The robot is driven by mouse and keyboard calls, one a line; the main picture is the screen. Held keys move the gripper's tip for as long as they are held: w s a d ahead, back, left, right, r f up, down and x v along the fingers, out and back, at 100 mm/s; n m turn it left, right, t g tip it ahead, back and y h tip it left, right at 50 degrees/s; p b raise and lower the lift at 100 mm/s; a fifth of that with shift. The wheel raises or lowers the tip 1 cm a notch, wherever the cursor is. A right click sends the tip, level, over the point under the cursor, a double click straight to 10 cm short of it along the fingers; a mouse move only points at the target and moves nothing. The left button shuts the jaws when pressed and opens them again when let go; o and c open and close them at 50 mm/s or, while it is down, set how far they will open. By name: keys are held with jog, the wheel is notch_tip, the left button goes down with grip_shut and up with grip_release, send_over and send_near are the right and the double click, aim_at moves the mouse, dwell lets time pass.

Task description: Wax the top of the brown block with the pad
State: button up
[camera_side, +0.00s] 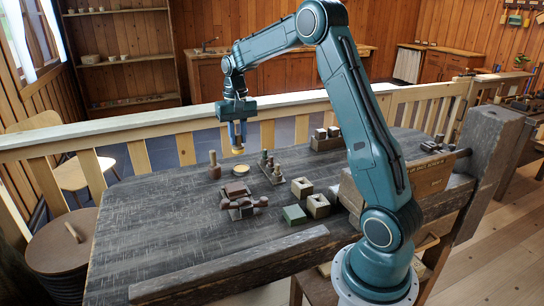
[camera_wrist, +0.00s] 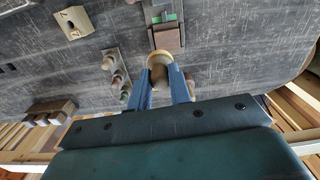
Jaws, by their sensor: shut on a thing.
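My gripper (camera_side: 238,138) points down in the side view, shut on the pad (camera_side: 238,150), a pale round pad with a wooden knob. The pad is held above the table, apart from it. In the wrist view the blue fingers (camera_wrist: 166,92) close around the brown knob (camera_wrist: 175,77). The brown block (camera_side: 237,188) sits low in a dark reddish holder on the table, nearer the side camera than the pad. It also shows in the wrist view (camera_wrist: 167,38), just beyond the pad. A shallow round yellow tin (camera_side: 240,170) lies on the table below the pad.
A turned wooden piece (camera_side: 214,166) stands left of the tin. A rack of small spools (camera_side: 270,166) lies to the right. Square blocks with holes (camera_side: 302,187) and a green box (camera_side: 294,214) stand right of the holder. The table's left part is clear.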

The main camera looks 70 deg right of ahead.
aim_at(243, 148)
jog(key=shift+m, duration=0.3)
jog(key=f, duration=0.1)
jog(key=d+f, duration=0.1)
jog(key=f, duration=0.1)
jog(key=d+f, duration=0.1)
jog(key=f, duration=0.1)
jog(key=shift+s+d, duration=0.1)
jog(key=shift+s, duration=0.1)
jog(key=shift+f, duration=0.1)
